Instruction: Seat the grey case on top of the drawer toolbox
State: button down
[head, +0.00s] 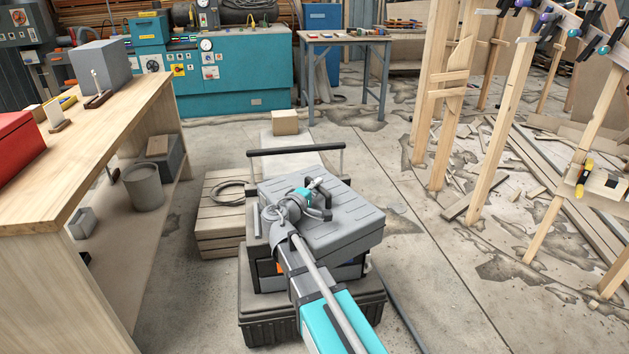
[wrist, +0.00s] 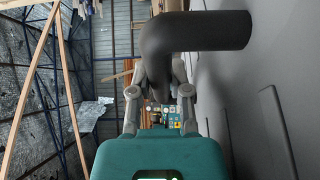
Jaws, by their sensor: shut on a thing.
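The grey case (head: 350,228) is over the drawer toolbox (head: 262,262) in the head view. It is turned relative to the toolbox and overhangs its right side. I cannot tell whether the two touch. My gripper (head: 317,193) is shut on the case's dark handle, on top of the lid. In the wrist view, the handle (wrist: 205,33) passes by my gripper's fingers (wrist: 160,80), and the grey lid (wrist: 285,95) fills the right side. The toolbox is mostly hidden by the case and my arm; some orange shows on its front.
The toolbox stands on a wider black box (head: 268,325), with a push bar (head: 295,150) behind. A wooden crate (head: 215,235) with a coiled hose is close at left. A workbench (head: 95,130) stands further left. Timber frames (head: 510,110) stand at right; the floor between is mostly clear.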

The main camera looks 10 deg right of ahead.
jog(key=shift+s+r+p, duration=0.25)
jog(key=shift+s+r, duration=0.1)
jog(key=shift+s, duration=0.35)
jog(key=shift+s+r+p, duration=0.2)
jog(key=shift+s+r, duration=0.1)
jog(key=shift+s, duration=0.35)
jog(key=w+f+n+t+y+b, duration=0.1)
jog(key=w+n+y, duration=0.2)
jog(key=w, duration=0.3)
jog(key=w+f+n+t+y+b, duration=0.1)
jog(key=w+n+t+y, duration=0.1)
jog(key=w+y, duration=0.4)
jog(key=w+a+f+n+t+y+b, duration=0.1)
jog(key=w+n+y, duration=0.3)
jog(key=w, duration=0.4)
jog(key=shift+w+f+n+t+y, duration=0.1)
jog(key=shift+f+n+t+y, duration=0.1)
jog(key=shift+n+t+y, duration=0.3)
jog(key=shift+w+d+f+n+g+y+b, duration=0.1)
jog(key=shift+w+f+n+g+y+b, duration=0.15)
jog(key=shift+w+n+y, duration=0.5)
jog(key=shift+w+d+f+n+g+y+b, duration=0.15)
jog(key=shift+w+n+y+b, duration=0.2)
jog(key=shift+y, duration=0.75)
jog(key=shift+w+d+f+n+g+y+b, duration=0.1)
jog(key=shift+w+f+n+g+y, duration=0.1)
jog(key=shift+w+n+y, duration=0.55)
jog(key=shift+s+y, duration=0.3)
jog(key=shift+s, duration=0.05)
jog(key=shift+f, duration=0.1)
